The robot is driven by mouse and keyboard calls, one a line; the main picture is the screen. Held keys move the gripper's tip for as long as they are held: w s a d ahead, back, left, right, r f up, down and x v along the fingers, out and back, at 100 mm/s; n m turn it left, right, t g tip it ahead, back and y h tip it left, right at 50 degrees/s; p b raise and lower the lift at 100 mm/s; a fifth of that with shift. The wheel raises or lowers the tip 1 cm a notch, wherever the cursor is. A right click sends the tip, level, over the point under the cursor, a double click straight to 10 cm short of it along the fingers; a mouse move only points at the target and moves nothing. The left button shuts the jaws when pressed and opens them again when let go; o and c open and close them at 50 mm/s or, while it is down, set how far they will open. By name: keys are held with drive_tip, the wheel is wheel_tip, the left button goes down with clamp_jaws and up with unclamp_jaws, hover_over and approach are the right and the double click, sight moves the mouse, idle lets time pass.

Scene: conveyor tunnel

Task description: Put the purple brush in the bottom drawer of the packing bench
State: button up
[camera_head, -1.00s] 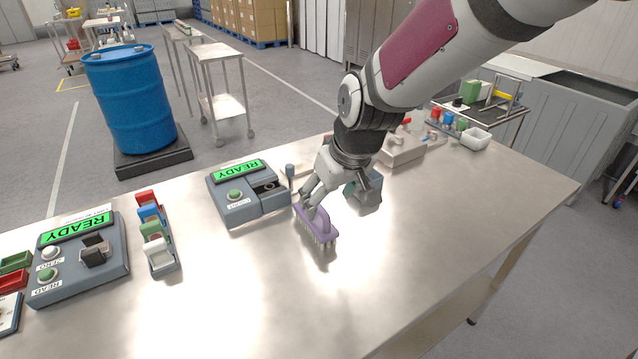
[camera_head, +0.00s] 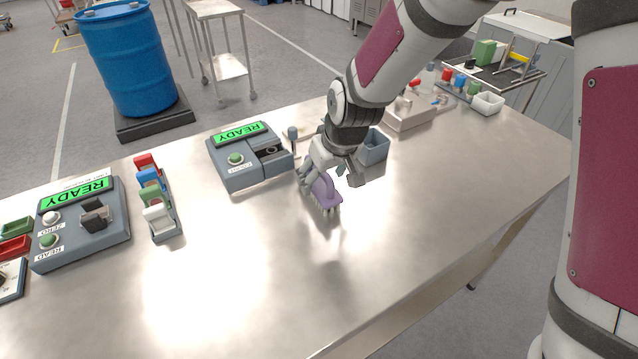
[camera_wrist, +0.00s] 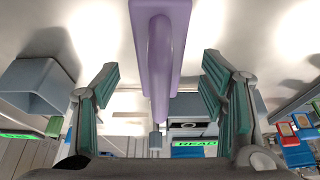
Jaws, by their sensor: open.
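The purple brush (camera_head: 327,192) stands bristles-down on the steel bench top, its handle on top. In the wrist view its purple back and handle (camera_wrist: 160,50) lie between the fingers, with a gap on both sides. My gripper (camera_head: 331,177) is open over the brush, pointing down at it; it also shows in the wrist view (camera_wrist: 160,95) with its teal pads apart. The near finger partly hides the brush in the head view. No drawer shows in either view.
On the bench (camera_head: 400,230) are a READY device (camera_head: 245,155) just left of my gripper, an open grey box (camera_head: 373,147) behind it, and a rack of coloured blocks (camera_head: 157,200) farther left. The front middle is clear.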

sight(319, 182)
drive_tip(key=x, duration=0.4)
drive_tip(key=shift+w+a+f, duration=0.1)
drive_tip(key=shift+w, duration=0.05)
drive_tip(key=c, duration=1.4)
drive_tip(key=shift+c, duration=0.2)
